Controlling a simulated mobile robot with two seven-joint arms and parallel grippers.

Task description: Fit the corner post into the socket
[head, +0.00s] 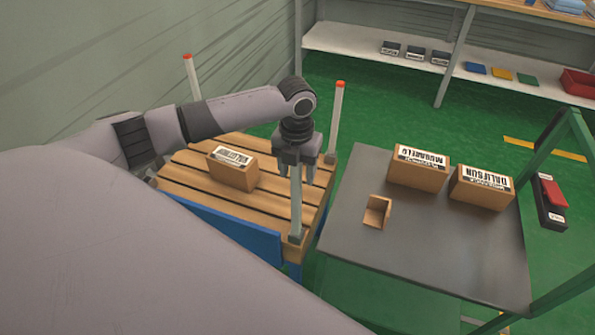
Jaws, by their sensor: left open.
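A pale corner post (296,205) stands upright at the front right corner of a slatted wooden pallet (192,190). Its lower end meets a grey socket (295,239), and I cannot tell how deep it sits. My left gripper (296,178) is open and points down over the post, with a finger to each side and the post's top hidden behind it. Two more posts with orange tips stand at the back left (190,80) and back right (337,115) corners. My right gripper is out of view.
A cardboard box (232,168) sits on the pallet. To the right, a grey table (430,245) holds two boxes (418,168) (482,187) and a small open carton (376,212). A narrow gap separates pallet and table. My arm covers the left foreground.

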